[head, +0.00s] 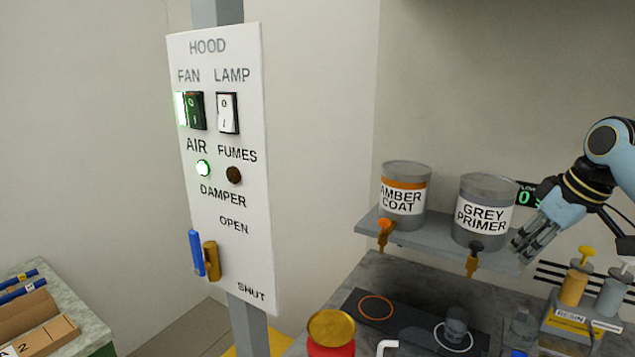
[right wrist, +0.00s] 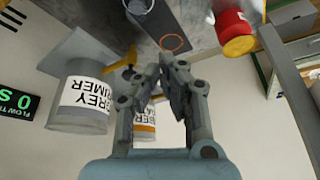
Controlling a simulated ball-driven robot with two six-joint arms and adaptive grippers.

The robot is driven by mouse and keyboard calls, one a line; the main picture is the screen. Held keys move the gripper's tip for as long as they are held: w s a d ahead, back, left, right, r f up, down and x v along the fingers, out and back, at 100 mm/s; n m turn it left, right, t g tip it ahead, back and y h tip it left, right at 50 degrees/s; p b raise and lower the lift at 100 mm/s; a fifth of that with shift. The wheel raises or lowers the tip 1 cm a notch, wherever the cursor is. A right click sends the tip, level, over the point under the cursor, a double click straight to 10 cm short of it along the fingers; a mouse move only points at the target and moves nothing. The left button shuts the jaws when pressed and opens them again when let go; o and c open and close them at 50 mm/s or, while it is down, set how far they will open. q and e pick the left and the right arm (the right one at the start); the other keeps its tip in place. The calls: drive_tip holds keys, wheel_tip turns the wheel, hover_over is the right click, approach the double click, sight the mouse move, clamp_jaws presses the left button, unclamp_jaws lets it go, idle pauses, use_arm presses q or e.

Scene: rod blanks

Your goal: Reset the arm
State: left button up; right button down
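My right gripper (head: 528,238) is at the right of the head view, beside the grey primer can and near the right end of the shelf. In the right wrist view my right gripper's fingertips (right wrist: 163,68) lean close together. Nothing shows held between them, and I cannot tell whether they touch. My left gripper is not in view.
The grey primer can (head: 484,211) and the amber coat can (head: 404,195) stand on a shelf (head: 440,238) with taps below. Resin dispensers (head: 573,284) stand at the lower right. A red container (head: 331,336) sits at the bottom. A hood panel (head: 222,170) stands left.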

drive_tip(key=s+a+f+m+h, duration=0.1)
drive_tip(key=s+a+f, duration=0.3)
drive_tip(key=s, duration=0.5)
drive_tip(key=s+a+f+m+h, duration=0.1)
drive_tip(key=s+a+f, duration=0.2)
drive_tip(key=s+f, duration=0.5)
drive_tip(key=s+a+r+m+h, duration=0.1)
drive_tip(key=s+r, duration=0.1)
drive_tip(key=s, duration=0.7)
drive_tip(key=s+a+r+m, duration=0.1)
drive_tip(key=s+r+m, duration=0.1)
drive_tip(key=s, duration=0.8)
wheel_tip(320, 180, down, 37)
drive_tip(key=d+g+b, duration=0.2)
drive_tip(key=d+b, duration=0.1)
drive_tip(key=b, duration=0.9)
use_arm(q)
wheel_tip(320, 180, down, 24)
drive_tip(key=b, duration=1.1)
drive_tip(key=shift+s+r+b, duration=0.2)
drive_tip(key=shift+b, duration=0.1)
use_arm(e)
drive_tip(key=s+f, duration=1)
drive_tip(key=f, duration=0.4)
drive_tip(key=s+f+g, duration=0.1)
drive_tip(key=s+f, duration=0.9)
drive_tip(key=f, duration=0.4)
drive_tip(key=shift+d, duration=0.3)
